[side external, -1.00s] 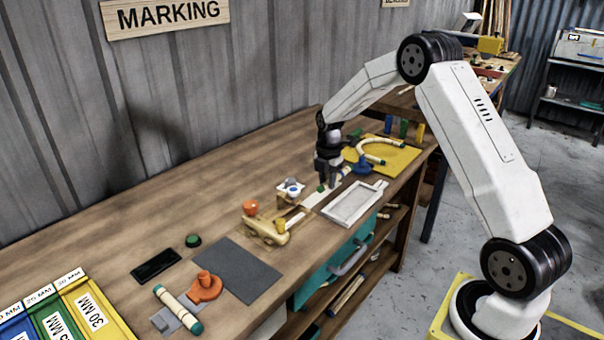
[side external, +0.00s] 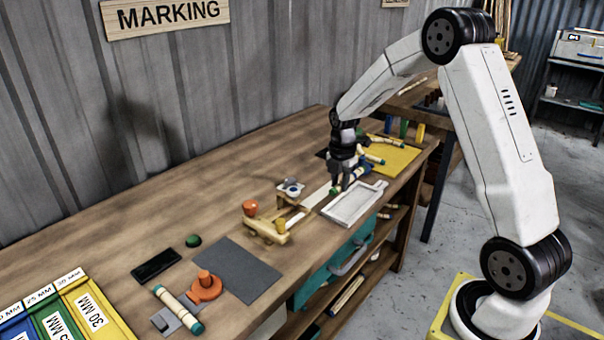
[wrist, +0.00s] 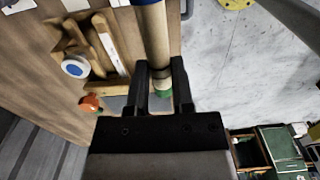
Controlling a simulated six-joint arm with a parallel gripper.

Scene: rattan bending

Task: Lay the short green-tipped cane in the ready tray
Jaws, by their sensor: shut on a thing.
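My gripper (side external: 343,187) is shut on a pale cane (wrist: 152,35), whose green tip (wrist: 163,93) shows between the fingers in the wrist view. In the side view the green tip (side external: 335,191) is at the fingertips, and the rest of the held cane is mostly hidden. The ready tray seems to be the shallow white tray (side external: 355,203) near the bench's front edge. My gripper is at its far left side, seemingly just above it. I cannot tell whether the cane touches the tray.
A wooden jig (side external: 266,231) with an orange knob stands left of the tray. A yellow mat (side external: 400,160) with cane pieces lies behind my gripper. A teal-tipped cane (side external: 178,308) rests near an orange clamp (side external: 206,286). A grey mat (side external: 238,270) lies bare.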

